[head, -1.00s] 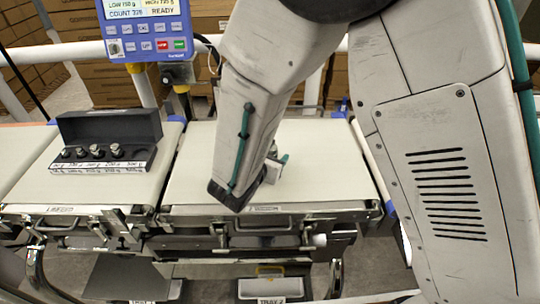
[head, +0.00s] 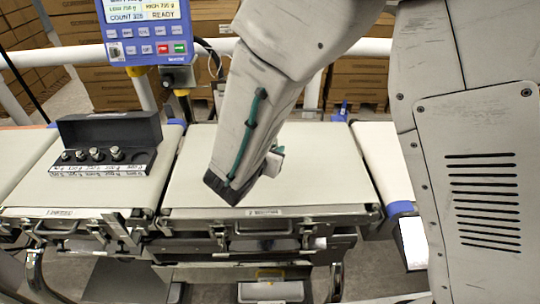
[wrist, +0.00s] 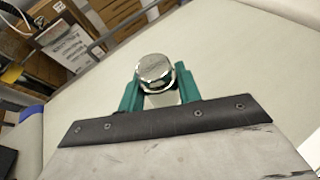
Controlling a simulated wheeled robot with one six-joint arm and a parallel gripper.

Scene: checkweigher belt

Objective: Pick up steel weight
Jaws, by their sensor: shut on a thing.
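The steel weight (wrist: 154,72) is a shiny cylinder with a rounded top, in the upper middle of the wrist view. My gripper (wrist: 158,92) is shut on it, with a green finger on each side. In the head view my gripper (head: 273,162) is over the middle belt, and my forearm hides most of it and the weight. Whether the weight touches the belt or hangs just above it, I cannot tell.
An open dark case (head: 110,128) with several small weights stands on the left belt. The middle belt (head: 330,180) is otherwise bare. A blue display unit (head: 148,30) stands behind. A white tray (head: 270,291) sits below.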

